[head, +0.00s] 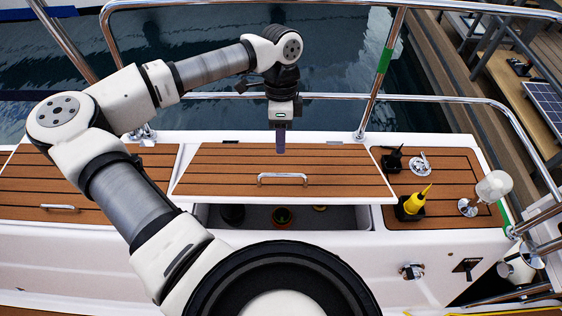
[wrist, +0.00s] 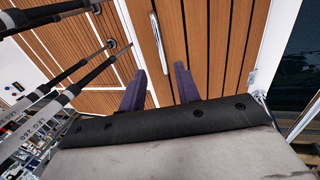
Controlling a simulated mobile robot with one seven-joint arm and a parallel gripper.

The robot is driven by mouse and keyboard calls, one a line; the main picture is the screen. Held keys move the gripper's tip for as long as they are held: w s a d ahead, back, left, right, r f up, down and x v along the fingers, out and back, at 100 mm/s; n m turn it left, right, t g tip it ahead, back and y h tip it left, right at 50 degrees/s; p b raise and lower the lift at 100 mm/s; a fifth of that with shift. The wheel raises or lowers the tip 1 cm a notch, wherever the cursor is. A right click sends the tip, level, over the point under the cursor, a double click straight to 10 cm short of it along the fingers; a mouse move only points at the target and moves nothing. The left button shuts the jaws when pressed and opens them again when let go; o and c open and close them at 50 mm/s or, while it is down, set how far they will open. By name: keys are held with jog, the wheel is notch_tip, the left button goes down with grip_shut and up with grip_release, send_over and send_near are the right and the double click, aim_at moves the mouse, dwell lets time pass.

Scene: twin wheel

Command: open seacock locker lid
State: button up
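The locker lid (head: 230,185) is a teak-planked panel with dark seams and a white edge. Its front edge stands raised above the locker opening (head: 345,218), which shows a grey interior. A silver bar handle (head: 283,177) sits near the lid's front edge. My gripper (head: 281,152) points down over the lid, behind the handle in the head view. In the wrist view its two purple fingers (wrist: 160,82) are apart with nothing between them. A silver handle (wrist: 159,42) lies on the planks beyond the fingertips. I cannot tell whether the fingers touch the lid.
Another planked lid with a handle (head: 60,208) lies to the left. On the right deck are a yellow bottle (head: 418,200) in a black holder, a white rounded fitting (head: 493,186) and a round metal fitting (head: 421,164). Steel rails (head: 440,99) run behind, with water beyond.

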jog(key=p, duration=0.2)
send_over(281, 181)
notch_tip(281, 181, down, 9)
jog(key=shift+r, duration=0.1)
grip_shut()
